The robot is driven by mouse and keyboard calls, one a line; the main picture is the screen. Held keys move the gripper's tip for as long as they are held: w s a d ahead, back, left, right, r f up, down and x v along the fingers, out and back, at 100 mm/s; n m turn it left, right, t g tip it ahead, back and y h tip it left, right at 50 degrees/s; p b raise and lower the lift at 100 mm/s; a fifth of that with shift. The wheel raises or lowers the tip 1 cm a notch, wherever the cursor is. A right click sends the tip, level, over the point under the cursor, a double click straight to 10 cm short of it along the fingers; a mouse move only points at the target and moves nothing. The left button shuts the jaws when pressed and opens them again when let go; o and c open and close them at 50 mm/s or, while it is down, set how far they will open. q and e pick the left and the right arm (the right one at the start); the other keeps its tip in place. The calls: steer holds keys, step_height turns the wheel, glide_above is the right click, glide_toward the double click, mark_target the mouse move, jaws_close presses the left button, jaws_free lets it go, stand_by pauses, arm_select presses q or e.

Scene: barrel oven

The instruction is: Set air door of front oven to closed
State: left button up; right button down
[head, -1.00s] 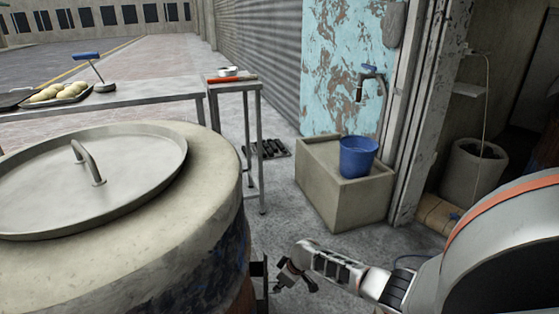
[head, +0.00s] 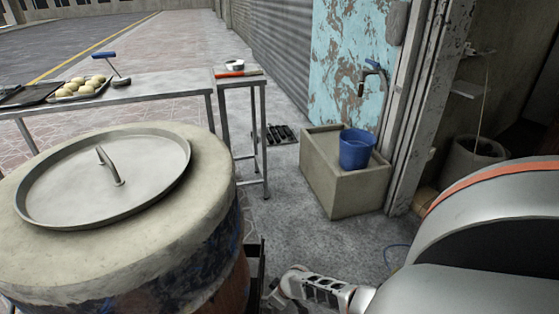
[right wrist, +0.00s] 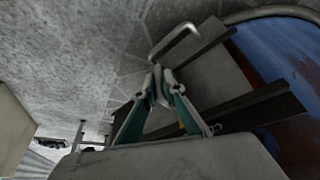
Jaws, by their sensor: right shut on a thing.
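The front oven is a barrel with a thick pale rim (head: 205,200) and a round metal lid (head: 75,188) on top. Its dark metal air door frame (head: 256,268) sticks out on the right side of the barrel. In the right wrist view, dark rails (right wrist: 240,108) flank a grey air door plate (right wrist: 208,80) beside the blue and rusty barrel wall. A bent metal handle (right wrist: 176,40) stands out from it. My right gripper (right wrist: 158,86) is shut on the handle's near end. In the head view it is low beside the frame, partly cut off. My left gripper is out of view.
A metal table (head: 150,92) with a tray of dough balls stands behind the oven. A small side table (head: 240,82) adjoins it. Floor between block and oven is clear.

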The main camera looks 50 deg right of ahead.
steer(key=shift+s+a+r, duration=0.2)
steer(key=shift+s+a, duration=0.25)
steer(key=shift+a, duration=0.25)
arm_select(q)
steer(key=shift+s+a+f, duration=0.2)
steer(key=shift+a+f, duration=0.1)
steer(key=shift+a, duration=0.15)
arm_select(e)
steer(key=shift+s+a+f, duration=0.2)
steer(key=shift+s+f, duration=0.1)
steer(key=c, duration=2.2)
jaws_free()
steer(key=shift+o, duration=0.2)
steer(key=shift+r, duration=0.1)
steer(key=shift+r, duration=0.1)
steer(key=v, duration=1.1)
steer(key=shift+s+r, duration=0.15)
steer(key=shift+r, duration=0.25)
